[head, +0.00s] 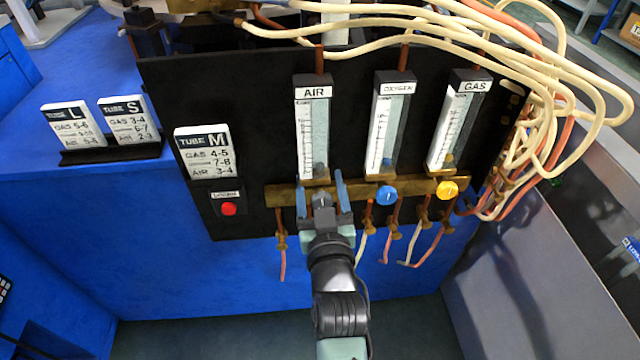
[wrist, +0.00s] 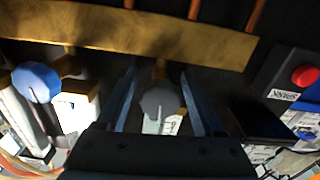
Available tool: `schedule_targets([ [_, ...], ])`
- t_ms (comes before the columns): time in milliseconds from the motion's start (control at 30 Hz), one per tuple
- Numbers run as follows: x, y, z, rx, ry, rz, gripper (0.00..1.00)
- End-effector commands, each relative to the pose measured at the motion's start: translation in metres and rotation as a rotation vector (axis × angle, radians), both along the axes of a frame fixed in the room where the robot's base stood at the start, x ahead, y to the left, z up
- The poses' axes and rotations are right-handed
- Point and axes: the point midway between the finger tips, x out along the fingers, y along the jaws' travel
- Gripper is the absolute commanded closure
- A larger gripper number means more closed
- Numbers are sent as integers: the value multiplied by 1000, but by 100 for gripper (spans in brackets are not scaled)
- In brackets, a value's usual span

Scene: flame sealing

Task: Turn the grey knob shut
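The grey knob (head: 321,199) sits on the brass bar (head: 362,193) below the AIR flowmeter (head: 313,125). It also shows in the wrist view (wrist: 159,104), between my fingers. My gripper (head: 322,190) is open, with one blue finger on each side of the knob. In the wrist view my gripper (wrist: 162,88) shows a dark gap between each finger and the knob, so neither finger appears to touch it. Part of the knob's lower side is hidden by my gripper in the head view.
A blue knob (head: 386,195) and a yellow knob (head: 447,190) sit to the right on the same bar. A red button (head: 229,209) is to the left. Thin tubes hang below the bar. Cream hoses (head: 560,110) loop at the upper right.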

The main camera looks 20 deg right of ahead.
Motion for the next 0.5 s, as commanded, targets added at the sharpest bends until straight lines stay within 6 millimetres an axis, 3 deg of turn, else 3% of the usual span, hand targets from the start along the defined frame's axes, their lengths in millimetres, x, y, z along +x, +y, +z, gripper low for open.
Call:
schedule_targets([
  [33,0,0,0,0,0,0,42],
  [367,0,0,0,0,0,0,100],
  [500,0,0,0,8,-2,0,100],
])
